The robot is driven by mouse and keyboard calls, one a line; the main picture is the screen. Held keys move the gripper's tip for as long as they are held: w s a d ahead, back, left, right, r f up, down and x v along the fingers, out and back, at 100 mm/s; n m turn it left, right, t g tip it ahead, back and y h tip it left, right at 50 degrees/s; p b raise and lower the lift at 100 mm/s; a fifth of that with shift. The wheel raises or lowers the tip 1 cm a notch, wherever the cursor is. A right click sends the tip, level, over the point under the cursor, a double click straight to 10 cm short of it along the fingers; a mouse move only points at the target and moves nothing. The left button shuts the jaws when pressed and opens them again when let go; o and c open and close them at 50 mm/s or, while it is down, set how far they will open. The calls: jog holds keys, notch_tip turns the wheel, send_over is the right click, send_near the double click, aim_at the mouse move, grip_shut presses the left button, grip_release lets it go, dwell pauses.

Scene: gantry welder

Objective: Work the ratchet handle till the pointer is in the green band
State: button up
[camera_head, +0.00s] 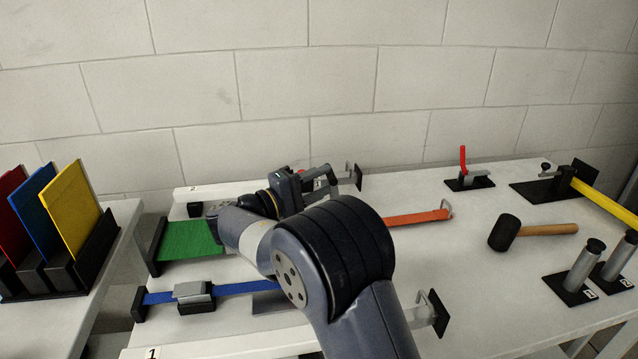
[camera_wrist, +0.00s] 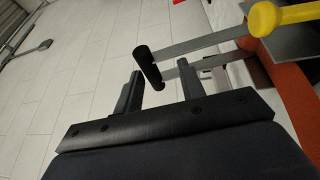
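In the wrist view the ratchet handle shows as a black grip bar (camera_wrist: 147,66) on two grey metal arms (camera_wrist: 205,44). My gripper (camera_wrist: 160,74) is open, with the black bar in line between its fingers. I cannot tell how far in the bar lies, and the fingers are not closed on it. In the head view my gripper (camera_head: 308,178) is over the back part of the table, at the orange strap's line (camera_head: 415,217). My arm hides much of the ratchet there. I cannot make out a pointer or its green band.
A blue strap (camera_head: 245,288) with a second ratchet (camera_head: 193,291) lies in front, beside a wide green strip (camera_head: 187,240). A yellow part (camera_wrist: 283,17) is near the handle. The wall is behind.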

jog(key=v, duration=1.1)
jog(key=shift+w+d, duration=0.1)
jog(key=x, duration=1.1)
jog(key=shift+r, duration=0.2)
jog(key=shift+d+r, duration=0.1)
jog(key=shift+d, duration=0.05)
